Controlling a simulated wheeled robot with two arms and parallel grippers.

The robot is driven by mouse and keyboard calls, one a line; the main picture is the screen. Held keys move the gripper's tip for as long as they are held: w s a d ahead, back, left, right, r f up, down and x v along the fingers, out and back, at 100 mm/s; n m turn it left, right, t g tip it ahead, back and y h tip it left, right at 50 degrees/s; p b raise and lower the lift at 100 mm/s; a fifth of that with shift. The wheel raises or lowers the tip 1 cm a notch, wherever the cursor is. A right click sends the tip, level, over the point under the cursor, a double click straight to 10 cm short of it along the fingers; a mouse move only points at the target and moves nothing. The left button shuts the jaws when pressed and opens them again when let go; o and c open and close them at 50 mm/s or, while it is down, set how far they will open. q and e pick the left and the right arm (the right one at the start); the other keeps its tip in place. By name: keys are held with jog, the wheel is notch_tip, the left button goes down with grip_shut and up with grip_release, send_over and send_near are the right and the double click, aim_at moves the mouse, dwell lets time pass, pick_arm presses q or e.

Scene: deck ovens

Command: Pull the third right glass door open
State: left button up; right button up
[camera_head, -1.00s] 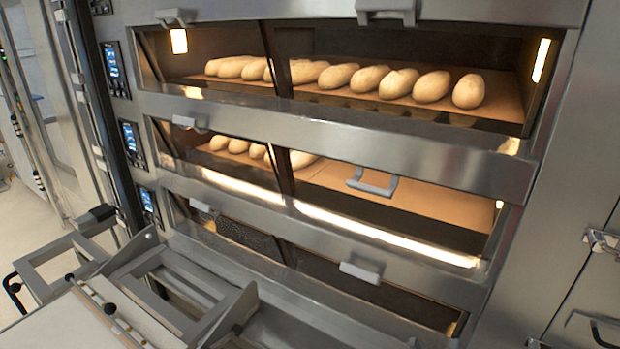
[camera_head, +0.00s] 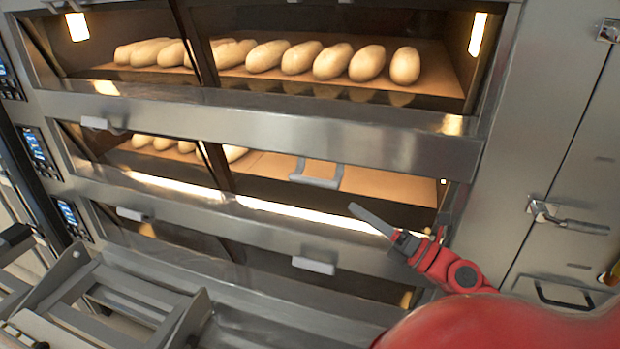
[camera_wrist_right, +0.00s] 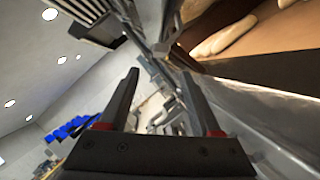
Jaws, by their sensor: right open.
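The oven's lowest right glass door (camera_head: 370,285) in the head view is dark behind the glass. Its pale grey handle (camera_head: 313,266) sits at its upper edge. My right gripper (camera_head: 355,208) reaches in from the right, its grey finger in front of the middle deck's lower edge, above and right of that handle. In the right wrist view the two fingers of my right gripper (camera_wrist_right: 160,74) are spread with nothing between them. They appear apart from any handle. My left gripper is not in view.
The middle right handle (camera_head: 316,174) lies just above and left of my right gripper. Loaves (camera_head: 265,57) fill the top deck. A steel cabinet with a latch (camera_head: 567,218) stands right. A grey metal frame (camera_head: 110,300) stands lower left, before the oven.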

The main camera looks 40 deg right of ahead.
aim_at(322, 186)
jog(key=p+x, duration=0.2)
jog(key=x, duration=0.9)
jog(key=shift+r+p, duration=0.1)
jog(key=shift+p, duration=0.3)
jog(key=shift+w+a+r, duration=0.1)
jog(key=shift+w, duration=0.45)
grip_shut()
